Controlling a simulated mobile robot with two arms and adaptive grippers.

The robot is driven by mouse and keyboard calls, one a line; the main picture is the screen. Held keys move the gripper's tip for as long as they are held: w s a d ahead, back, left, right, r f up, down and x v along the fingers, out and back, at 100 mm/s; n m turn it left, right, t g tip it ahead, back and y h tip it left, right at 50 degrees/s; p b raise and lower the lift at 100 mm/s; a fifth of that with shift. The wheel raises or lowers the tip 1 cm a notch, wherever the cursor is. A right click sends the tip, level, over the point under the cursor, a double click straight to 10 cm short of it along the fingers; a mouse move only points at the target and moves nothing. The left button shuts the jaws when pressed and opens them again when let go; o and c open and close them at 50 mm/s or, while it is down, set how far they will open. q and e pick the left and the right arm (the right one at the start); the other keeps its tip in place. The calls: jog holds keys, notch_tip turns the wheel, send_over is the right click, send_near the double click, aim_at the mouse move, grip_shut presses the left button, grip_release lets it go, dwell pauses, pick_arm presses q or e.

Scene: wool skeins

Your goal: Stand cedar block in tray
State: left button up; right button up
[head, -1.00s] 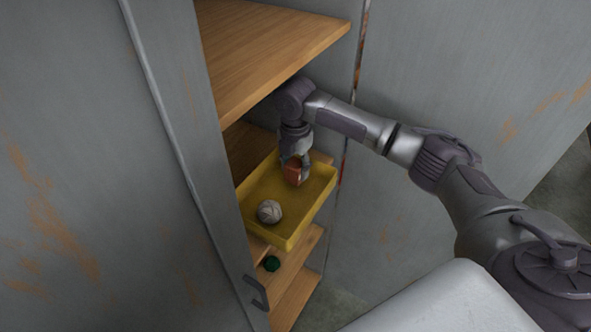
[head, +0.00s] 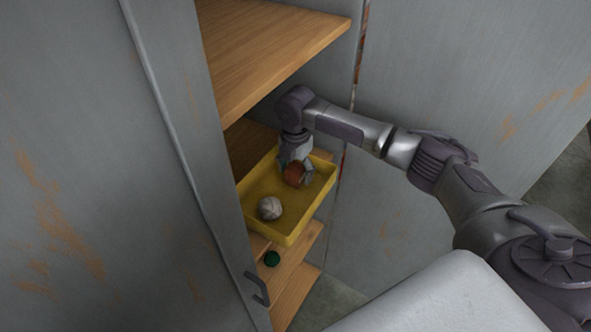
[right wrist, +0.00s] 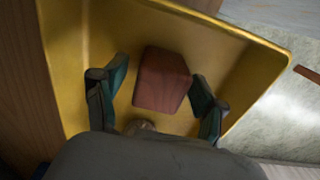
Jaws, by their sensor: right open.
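The cedar block (head: 292,174) is reddish brown and is in the yellow tray (head: 263,228), near its far right end. In the right wrist view the block (right wrist: 162,80) sits between my two fingers with a gap on each side, inside the tray (right wrist: 64,60). My right gripper (head: 296,171) is open around the block, reaching down from above; it also shows in the right wrist view (right wrist: 158,100). Whether the block's base rests flat on the tray floor is hard to tell. My left gripper is not in view.
A grey-white wool ball (head: 270,208) lies in the tray's near part. A green ball (head: 271,258) lies on a lower shelf. A wooden shelf (head: 270,45) is above the tray. A grey cabinet door (head: 180,130) with a handle stands at the left.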

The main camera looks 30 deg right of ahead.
aim_at(295, 167)
notch_tip(295, 167, up, 7)
jog(key=shift+f+b, duration=0.2)
jog(key=shift+b, duration=0.75)
jog(key=shift+r, duration=0.65)
